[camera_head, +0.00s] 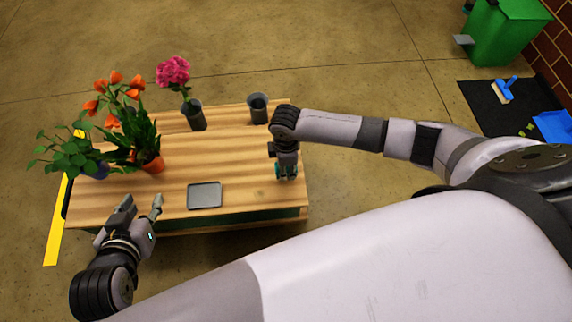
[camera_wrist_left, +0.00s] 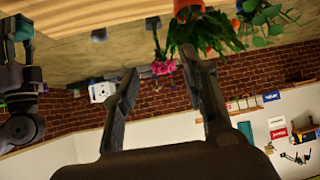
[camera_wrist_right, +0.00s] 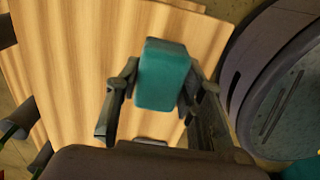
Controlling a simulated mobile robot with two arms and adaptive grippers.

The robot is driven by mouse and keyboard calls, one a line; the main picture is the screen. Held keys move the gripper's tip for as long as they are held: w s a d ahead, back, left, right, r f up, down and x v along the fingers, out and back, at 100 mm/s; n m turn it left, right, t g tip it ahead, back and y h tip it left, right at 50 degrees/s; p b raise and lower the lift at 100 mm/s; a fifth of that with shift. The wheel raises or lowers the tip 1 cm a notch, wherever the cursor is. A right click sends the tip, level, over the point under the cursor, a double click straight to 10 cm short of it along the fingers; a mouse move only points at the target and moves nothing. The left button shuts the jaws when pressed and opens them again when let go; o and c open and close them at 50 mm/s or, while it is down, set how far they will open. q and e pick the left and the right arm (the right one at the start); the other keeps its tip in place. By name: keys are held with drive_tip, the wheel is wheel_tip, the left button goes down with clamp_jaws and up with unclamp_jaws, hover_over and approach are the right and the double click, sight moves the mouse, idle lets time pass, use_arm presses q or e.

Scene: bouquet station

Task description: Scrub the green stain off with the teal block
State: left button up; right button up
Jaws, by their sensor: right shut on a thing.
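The teal block (camera_wrist_right: 163,75) is between the fingers of my right gripper (camera_wrist_right: 160,90) in the right wrist view, over the wooden tabletop (camera_wrist_right: 75,60). In the head view my right gripper (camera_head: 286,174) points down at the table's right end and mostly hides the block. I cannot tell whether the block touches the wood. A faint small mark (camera_head: 260,193) shows on the wood left of this gripper; I cannot tell whether it is the green stain. My left gripper (camera_head: 141,204) is open and empty at the table's front left; its spread fingers show in the left wrist view (camera_wrist_left: 163,75).
A grey tray (camera_head: 204,196) lies near the front edge. Two dark cups stand at the back, one with a pink flower (camera_head: 173,71) and one empty (camera_head: 258,108). Orange flowers (camera_head: 117,91) and a leafy plant (camera_head: 65,155) stand at the left. The table's middle is clear.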

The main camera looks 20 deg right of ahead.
drive_tip(key=shift+r, duration=0.25)
drive_tip(key=shift+r+p, duration=0.4)
drive_tip(key=shift+p, duration=0.3)
drive_tip(key=shift+r+p, duration=0.35)
drive_tip(key=shift+p, duration=0.15)
use_arm(q)
drive_tip(key=s+a+f+g, duration=0.2)
drive_tip(key=s+g, duration=0.1)
drive_tip(key=s, duration=0.2)
drive_tip(key=s+a+f+g+y+p, duration=0.1)
drive_tip(key=s+a+g, duration=0.1)
drive_tip(key=s, duration=0.4)
drive_tip(key=shift+s+f+n+g+y, duration=0.15)
drive_tip(key=shift+f+n+g+y, duration=0.2)
drive_tip(key=shift+g, duration=0.45)
use_arm(e)
drive_tip(key=shift+r, duration=0.45)
